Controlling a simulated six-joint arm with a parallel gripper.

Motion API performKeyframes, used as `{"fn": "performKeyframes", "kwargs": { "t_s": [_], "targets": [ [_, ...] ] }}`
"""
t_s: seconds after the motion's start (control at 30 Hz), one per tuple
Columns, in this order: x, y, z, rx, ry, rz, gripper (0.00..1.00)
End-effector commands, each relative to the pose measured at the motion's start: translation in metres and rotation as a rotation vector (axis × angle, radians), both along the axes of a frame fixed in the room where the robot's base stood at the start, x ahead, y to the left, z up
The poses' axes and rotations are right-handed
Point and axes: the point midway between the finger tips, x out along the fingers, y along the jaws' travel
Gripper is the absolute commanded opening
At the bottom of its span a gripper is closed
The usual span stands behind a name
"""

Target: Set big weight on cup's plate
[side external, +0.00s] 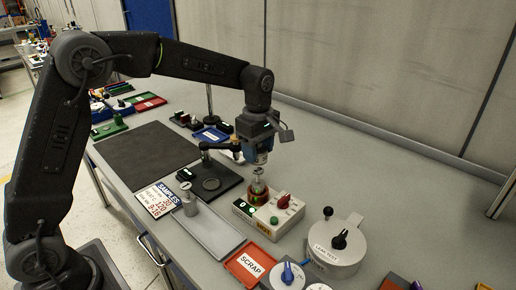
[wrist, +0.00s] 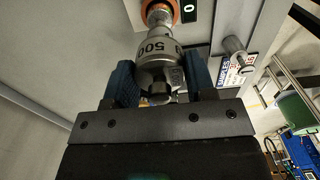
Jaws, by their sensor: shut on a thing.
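My gripper (side external: 260,161) is above the white control box in the side view. In the wrist view its blue fingers (wrist: 158,80) are shut on the big weight (wrist: 158,52), a silver piece marked "500". The weight also shows just below the fingers in the side view (side external: 259,172). Directly below it is the reddish cup (side external: 258,191) on the box; its orange-red rim (wrist: 172,8) shows at the top of the wrist view. The weight hides most of the cup's plate, and I cannot tell whether they touch.
The white control box (side external: 268,232) has a red knob (side external: 283,202). A smaller silver weight (side external: 189,203) stands on the grey tray (side external: 212,238). A black stand (side external: 212,184) is left of the box. A round leak test pot (side external: 337,250) and a red scrap tray (side external: 250,264) are nearby.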

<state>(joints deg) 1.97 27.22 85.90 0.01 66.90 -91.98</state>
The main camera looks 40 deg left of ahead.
Motion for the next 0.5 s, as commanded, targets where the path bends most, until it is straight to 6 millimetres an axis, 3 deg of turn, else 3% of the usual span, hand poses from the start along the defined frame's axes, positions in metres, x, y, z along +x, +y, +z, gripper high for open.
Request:
{"fn": "performKeyframes", "kwargs": {
  "t_s": [0.5],
  "targets": [
    [0.0005,-0.0001,-0.0077,-0.001,-0.003,0.000,0.10]
  ]
}}
